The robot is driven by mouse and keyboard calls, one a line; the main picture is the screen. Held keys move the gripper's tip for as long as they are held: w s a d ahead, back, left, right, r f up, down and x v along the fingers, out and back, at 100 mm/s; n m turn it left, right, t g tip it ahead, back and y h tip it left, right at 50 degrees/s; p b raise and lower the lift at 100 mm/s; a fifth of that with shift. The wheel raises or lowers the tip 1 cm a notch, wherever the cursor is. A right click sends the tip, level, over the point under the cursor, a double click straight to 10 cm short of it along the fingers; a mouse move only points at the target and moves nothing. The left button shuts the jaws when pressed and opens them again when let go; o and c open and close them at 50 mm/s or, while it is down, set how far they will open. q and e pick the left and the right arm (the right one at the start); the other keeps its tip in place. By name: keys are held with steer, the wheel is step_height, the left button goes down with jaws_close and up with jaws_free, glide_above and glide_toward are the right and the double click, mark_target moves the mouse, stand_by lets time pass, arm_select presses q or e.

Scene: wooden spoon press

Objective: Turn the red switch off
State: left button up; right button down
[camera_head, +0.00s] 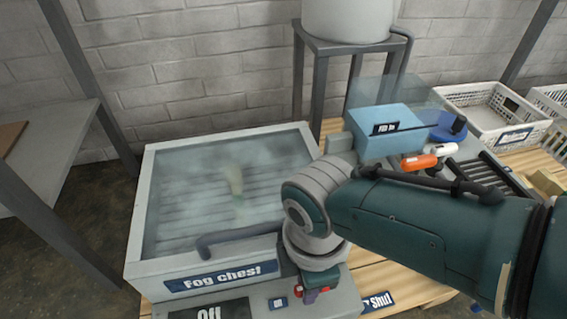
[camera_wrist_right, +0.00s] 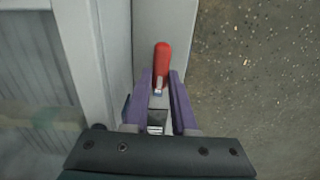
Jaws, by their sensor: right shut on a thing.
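The red switch (camera_wrist_right: 161,58) is a rounded red lever on a pale grey panel beside the fog chest in the right wrist view. A small part of the red switch (camera_head: 297,291) shows in the head view, low at the chest's front. My right gripper (camera_wrist_right: 160,82) has its purple fingers on both sides of the lever and is shut on it. In the head view my right gripper (camera_head: 312,294) points down there, mostly hidden by my wrist. Labels reading "Off" (camera_head: 209,314) and "On" (camera_head: 279,303) are on the front ledge. My left gripper is out of view.
The fog chest (camera_head: 221,274) has a clear lid over a misty slatted inside and a curved handle. A blue box (camera_head: 385,132), orange and white levers and white baskets (camera_head: 488,120) stand to the right. A white tank is behind.

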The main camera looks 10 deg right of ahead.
steer(key=c, duration=0.7)
jaws_free()
steer(key=shift+r, duration=0.1)
step_height(320, 180, up, 10)
steer(key=p, duration=0.9)
